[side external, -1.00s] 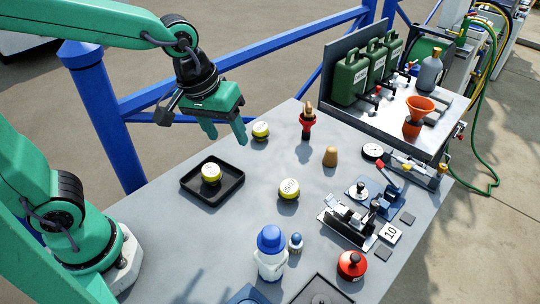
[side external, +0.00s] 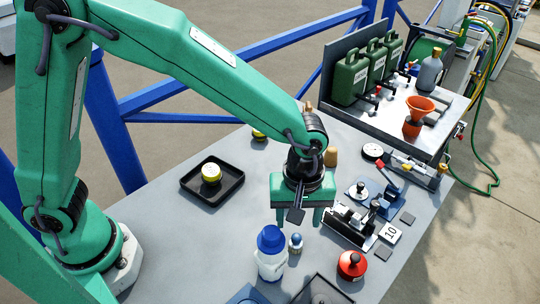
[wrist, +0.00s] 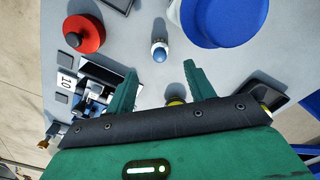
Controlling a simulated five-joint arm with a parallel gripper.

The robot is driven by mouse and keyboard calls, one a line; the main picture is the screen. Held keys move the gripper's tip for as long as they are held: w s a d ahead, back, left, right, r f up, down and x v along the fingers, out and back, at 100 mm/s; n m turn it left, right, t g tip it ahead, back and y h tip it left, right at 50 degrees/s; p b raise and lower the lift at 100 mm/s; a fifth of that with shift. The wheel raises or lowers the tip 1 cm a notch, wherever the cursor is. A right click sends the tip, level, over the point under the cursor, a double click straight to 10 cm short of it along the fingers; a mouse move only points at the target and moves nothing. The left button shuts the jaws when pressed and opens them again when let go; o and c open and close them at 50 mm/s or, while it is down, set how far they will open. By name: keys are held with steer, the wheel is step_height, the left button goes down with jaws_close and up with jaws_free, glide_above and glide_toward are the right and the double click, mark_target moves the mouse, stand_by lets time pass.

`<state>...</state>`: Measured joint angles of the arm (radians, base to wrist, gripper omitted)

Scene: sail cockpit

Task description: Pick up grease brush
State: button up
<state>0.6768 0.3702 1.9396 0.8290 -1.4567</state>
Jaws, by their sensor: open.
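I cannot tell for sure which item is the grease brush. A small upright piece with a blue rounded top (side external: 296,243) stands beside a white bottle with a blue cap (side external: 270,254); it also shows in the wrist view (wrist: 160,50). A wooden-handled item (side external: 308,106) stands farther back, mostly hidden behind my arm. My gripper (side external: 299,220) is open and points down above the table, behind the small blue-topped piece. In the wrist view its fingers (wrist: 160,75) are apart, and the blue-topped piece lies ahead of the gap. A yellow-ringed ball (wrist: 176,101) is partly hidden below my gripper.
A red round knob (side external: 351,265) and a metal clamp fixture (side external: 350,223) stand at right. Green cans (side external: 350,78) and an orange funnel (side external: 419,108) are at the back. The table front left is clear.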

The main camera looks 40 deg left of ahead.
mark_target(297, 236)
steer(key=shift+d+f, duration=0.15)
steer(key=shift+f, duration=0.1)
steer(key=shift+f, duration=1.2)
steer(key=shift+f, duration=0.1)
steer(key=shift+f, duration=2.5)
steer(key=c, duration=1.1)
